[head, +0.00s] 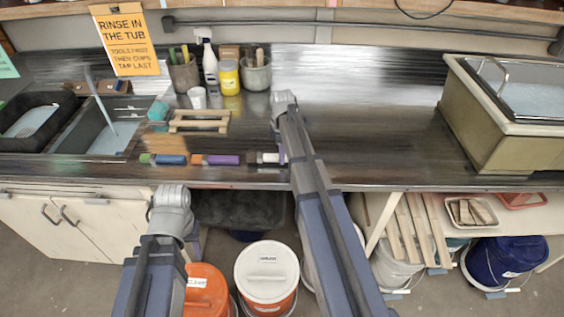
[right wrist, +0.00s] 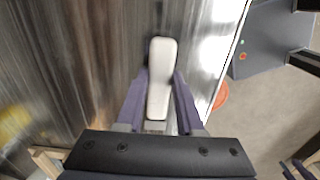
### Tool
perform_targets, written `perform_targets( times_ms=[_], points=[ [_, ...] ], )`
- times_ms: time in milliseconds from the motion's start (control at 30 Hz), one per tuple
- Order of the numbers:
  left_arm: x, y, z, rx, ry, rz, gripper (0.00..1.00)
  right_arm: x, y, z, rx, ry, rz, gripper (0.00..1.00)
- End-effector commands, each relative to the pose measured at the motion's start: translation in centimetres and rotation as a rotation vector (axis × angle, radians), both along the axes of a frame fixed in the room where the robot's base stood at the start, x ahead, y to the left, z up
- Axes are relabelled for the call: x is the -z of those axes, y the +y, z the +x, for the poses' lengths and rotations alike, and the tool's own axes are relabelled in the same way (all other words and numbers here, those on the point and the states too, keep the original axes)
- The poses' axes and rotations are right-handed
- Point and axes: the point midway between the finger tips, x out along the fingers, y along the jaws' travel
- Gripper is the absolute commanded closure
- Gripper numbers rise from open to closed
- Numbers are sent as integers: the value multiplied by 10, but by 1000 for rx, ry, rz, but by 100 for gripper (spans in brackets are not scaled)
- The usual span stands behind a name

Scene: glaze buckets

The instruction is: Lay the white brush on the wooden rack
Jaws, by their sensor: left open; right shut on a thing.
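The white brush (head: 269,158), pale with a dark end, is at the counter's front edge, in line with two other brushes. My right gripper (head: 282,150) is shut on it, partly hidden behind my right arm. In the right wrist view the white brush (right wrist: 159,75) lies lengthwise between my two purple fingers (right wrist: 158,88). I cannot tell whether it still touches the counter. The wooden rack (head: 200,114) stands empty on the counter, further back and to the left. My left gripper (head: 196,243) hangs below the counter front, open and mostly hidden by my arm.
A purple-handled brush (head: 220,160) and a blue-handled brush (head: 170,160) lie left of the white one. Behind the rack stand a white cup (head: 197,97), a yellow jar (head: 229,78) and tool pots. A sink (head: 112,132) is left; a large tub (head: 490,130) is right.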

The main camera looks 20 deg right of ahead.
Motion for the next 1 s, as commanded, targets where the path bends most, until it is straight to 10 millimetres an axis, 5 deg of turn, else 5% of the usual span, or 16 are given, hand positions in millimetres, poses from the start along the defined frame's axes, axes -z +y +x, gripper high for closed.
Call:
perform_targets(
  times_ms=[67, 500, 533, 767, 1000],
  points=[
    [14, 0, 0, 0, 0, 0, 50, 14, 0, 0, 0, 0, 0, 100],
    [17, 0, 0, 0, 0, 0, 50, 17, 0, 0, 0, 0, 0, 100],
    [16, 0, 0, 0, 0, 0, 50, 16, 0, 0, 0, 0, 0, 62],
    [15, 0, 0, 0, 0, 0, 50, 15, 0, 0, 0, 0, 0, 36],
    [15, 0, 0, 0, 0, 0, 50, 15, 0, 0, 0, 0, 0, 34]
  ],
)
